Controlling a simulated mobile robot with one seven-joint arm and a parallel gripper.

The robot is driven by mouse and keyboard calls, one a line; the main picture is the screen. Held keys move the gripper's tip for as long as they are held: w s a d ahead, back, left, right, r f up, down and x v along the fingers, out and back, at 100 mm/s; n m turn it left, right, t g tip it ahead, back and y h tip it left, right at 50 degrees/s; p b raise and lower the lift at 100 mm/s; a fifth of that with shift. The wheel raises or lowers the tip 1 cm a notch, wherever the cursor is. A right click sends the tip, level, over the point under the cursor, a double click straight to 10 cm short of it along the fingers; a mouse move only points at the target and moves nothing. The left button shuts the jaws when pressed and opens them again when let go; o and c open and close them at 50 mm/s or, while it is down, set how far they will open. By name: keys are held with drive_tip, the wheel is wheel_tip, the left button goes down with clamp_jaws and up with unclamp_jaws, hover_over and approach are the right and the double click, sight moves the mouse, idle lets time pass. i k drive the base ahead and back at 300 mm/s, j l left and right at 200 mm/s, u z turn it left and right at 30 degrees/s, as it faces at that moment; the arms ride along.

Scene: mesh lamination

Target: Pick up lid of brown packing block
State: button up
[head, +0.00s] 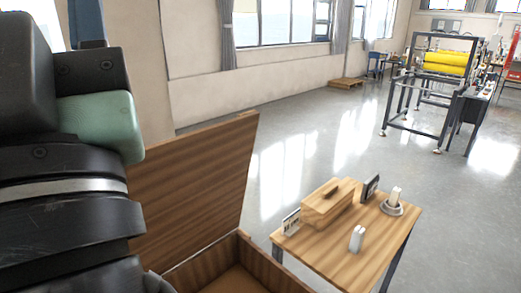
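A light-brown wooden block-like box (321,212) stands on a small wooden table at the lower right of the head view. Its lid (327,197) lies on top and bears a small dark-brown handle (331,191). The lid looks seated on the box, and nothing touches it. Links of my arm fill the left side of the view, close to the camera. My gripper's fingers are not in view, so what they do is hidden. The arm links appear to the left of the table, well apart from the lid in the picture.
The small table (352,262) also bears a white label stand (291,222), a dark upright frame (371,187), a white piece on a round base (396,199) and a white block (356,239). A large open wooden crate (200,190) stands between my arm and the table.

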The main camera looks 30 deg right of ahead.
sight(396, 194)
drive_tip(key=l+z, duration=0.25)
drive_tip(key=z, duration=0.2)
drive_tip(key=k+l+z, duration=0.1)
drive_tip(key=l+z, duration=0.2)
drive_tip(key=z, duration=0.2)
drive_tip(key=l+z, duration=0.25)
drive_tip(key=z, duration=0.2)
drive_tip(key=i+l, duration=0.1)
drive_tip(key=l, duration=0.35)
